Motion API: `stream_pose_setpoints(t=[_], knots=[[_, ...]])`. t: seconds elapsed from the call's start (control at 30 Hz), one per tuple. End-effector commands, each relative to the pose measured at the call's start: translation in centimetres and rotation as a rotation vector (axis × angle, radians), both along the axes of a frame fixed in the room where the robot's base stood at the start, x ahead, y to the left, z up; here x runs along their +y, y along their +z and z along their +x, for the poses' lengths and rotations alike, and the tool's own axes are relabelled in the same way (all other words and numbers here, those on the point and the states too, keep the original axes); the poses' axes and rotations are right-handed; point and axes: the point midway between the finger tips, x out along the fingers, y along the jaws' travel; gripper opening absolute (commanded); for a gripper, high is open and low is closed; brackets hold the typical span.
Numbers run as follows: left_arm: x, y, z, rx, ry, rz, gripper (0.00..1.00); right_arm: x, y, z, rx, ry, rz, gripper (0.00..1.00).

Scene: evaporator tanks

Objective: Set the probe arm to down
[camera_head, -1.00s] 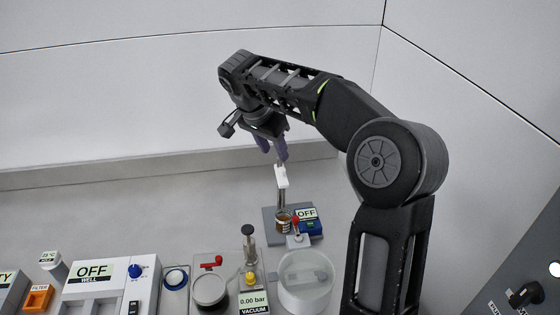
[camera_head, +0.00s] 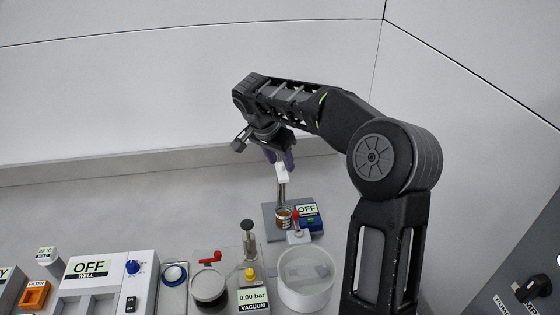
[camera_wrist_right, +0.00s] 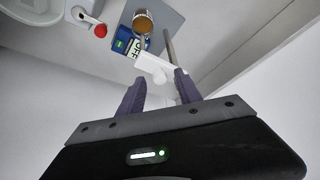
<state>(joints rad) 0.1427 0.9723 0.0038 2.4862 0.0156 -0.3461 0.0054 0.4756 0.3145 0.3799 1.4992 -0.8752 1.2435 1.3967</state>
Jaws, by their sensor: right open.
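The probe arm (camera_head: 282,173) is a white block high on a thin metal post, above a grey stand base (camera_head: 270,222). It also shows in the right wrist view (camera_wrist_right: 150,62), with a small round knob on its near side. A small jar of amber liquid (camera_head: 283,217) stands on the base below it. My right gripper (camera_head: 281,162) is open, with its purple fingers just above the white block. In the right wrist view the fingertips (camera_wrist_right: 159,77) lie either side of the knob; I cannot tell whether they touch it. My left gripper is not in view.
A blue box reading OFF (camera_head: 308,215) and a red-knobbed lever (camera_head: 296,226) sit beside the stand. A clear round vessel (camera_head: 306,283), a vacuum unit (camera_head: 253,298) and a white WELL unit (camera_head: 105,285) line the front. The wall is behind.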

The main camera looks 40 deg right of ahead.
Motion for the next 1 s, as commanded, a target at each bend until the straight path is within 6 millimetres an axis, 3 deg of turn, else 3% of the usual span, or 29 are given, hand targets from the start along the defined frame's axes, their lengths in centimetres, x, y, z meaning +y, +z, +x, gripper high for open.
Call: stream_pose_setpoints(t=[0.1, 0.6, 1.0], knots=[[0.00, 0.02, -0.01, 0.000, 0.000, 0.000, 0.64, 0.02, 0.04, 0.01, 0.000, 0.000, 0.000, 0.40], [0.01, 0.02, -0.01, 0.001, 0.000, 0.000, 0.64, 0.03, 0.06, 0.00, 0.000, 0.000, 0.000, 0.00], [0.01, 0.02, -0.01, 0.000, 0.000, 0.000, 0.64, 0.03, 0.09, 0.01, -0.001, 0.000, 0.000, 0.00]])
